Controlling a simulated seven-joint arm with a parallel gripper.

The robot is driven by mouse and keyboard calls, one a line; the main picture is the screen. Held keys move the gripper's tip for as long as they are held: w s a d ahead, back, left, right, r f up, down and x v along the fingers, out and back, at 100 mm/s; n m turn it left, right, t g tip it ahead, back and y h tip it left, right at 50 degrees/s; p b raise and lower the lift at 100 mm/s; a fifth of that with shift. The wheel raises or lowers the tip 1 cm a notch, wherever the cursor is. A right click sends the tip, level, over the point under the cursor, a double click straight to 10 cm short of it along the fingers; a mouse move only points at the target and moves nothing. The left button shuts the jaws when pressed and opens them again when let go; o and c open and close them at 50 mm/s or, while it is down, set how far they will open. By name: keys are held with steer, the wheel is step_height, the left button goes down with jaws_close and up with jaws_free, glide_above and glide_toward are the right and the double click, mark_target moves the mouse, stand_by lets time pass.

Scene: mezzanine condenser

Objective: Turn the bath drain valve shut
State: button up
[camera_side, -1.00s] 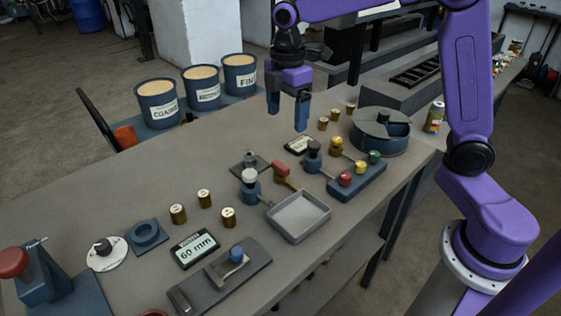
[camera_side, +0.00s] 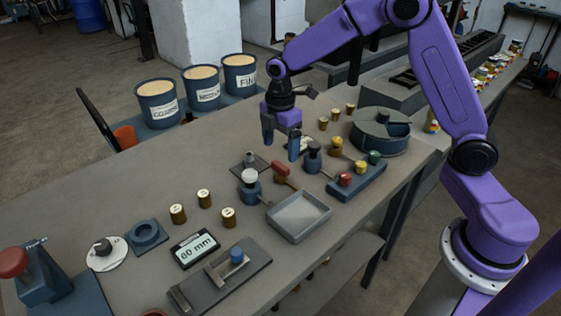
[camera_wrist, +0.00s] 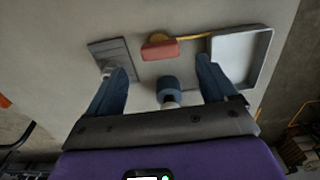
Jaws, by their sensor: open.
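The bath looks like a shallow grey square tray (camera_side: 299,216) on the bench; its rim also shows in the wrist view (camera_wrist: 243,48). A red handle (camera_side: 281,169), which looks like the drain valve, stands behind it. In the wrist view the red handle (camera_wrist: 160,50) sits on a yellow pipe (camera_wrist: 190,37) running to the tray. My gripper (camera_side: 281,146) is open and empty, above the bench behind the handle in the side view. In the wrist view its fingers (camera_wrist: 160,76) point down, with the red handle beyond the gap between them.
A blue post with a white top (camera_side: 250,186) stands close left of the red handle. A flat dark plate with a knob (camera_side: 249,163) lies behind it. A black-topped post (camera_side: 313,158) and a blue block with coloured knobs (camera_side: 357,182) stand to the right.

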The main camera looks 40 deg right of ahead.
mark_target(280, 164)
step_height(280, 164, down, 6)
stand_by(0.4)
steer(key=c, duration=1.1)
